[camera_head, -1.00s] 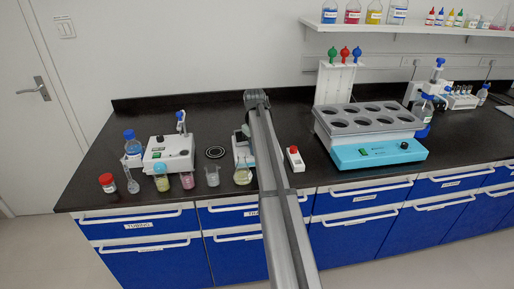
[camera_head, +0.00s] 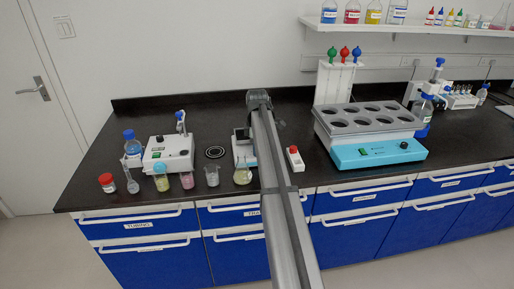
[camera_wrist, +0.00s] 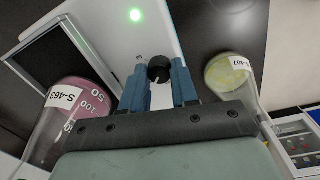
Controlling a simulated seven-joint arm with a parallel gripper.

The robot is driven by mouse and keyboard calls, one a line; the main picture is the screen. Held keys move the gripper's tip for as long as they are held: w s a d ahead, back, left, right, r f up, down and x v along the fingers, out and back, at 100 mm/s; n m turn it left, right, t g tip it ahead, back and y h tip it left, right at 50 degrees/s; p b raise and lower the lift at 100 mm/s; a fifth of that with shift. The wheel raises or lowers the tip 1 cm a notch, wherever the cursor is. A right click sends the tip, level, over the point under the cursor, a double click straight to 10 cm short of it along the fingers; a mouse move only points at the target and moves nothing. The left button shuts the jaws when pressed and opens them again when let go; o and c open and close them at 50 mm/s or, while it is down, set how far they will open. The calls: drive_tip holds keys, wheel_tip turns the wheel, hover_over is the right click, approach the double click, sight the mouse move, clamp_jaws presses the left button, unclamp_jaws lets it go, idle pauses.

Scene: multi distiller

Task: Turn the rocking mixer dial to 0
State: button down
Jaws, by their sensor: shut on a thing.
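The mixer dial (camera_wrist: 158,66) is a small black round knob in the wrist view, on a white device (camera_wrist: 118,38) with a lit green lamp (camera_wrist: 135,15). My gripper (camera_wrist: 159,75) has its two blue fingers on either side of the knob and is shut on it. In the head view, my arm hides the gripper and the dial. A white device (camera_head: 238,152) there, partly behind my arm, seems to be the same one.
In the head view, a red-topped white box (camera_head: 294,158) and a blue-fronted bath (camera_head: 375,154) stand right of my arm.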

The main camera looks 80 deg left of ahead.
drive_tip(key=n, duration=0.4)
drive_tip(key=shift+n, duration=0.3)
drive_tip(key=n, duration=0.4)
drive_tip(key=shift+g, duration=0.3)
drive_tip(key=shift+n, duration=0.3)
drive_tip(key=c, duration=0.9)
unclamp_jaws()
drive_tip(key=shift+o, duration=0.2)
wheel_tip(320, 180, up, 14)
drive_tip(key=shift+w+d, duration=0.25)
drive_tip(key=shift+d, duration=0.05)
drive_tip(key=shift+w+f, duration=0.1)
drive_tip(key=shift+f, duration=0.05)
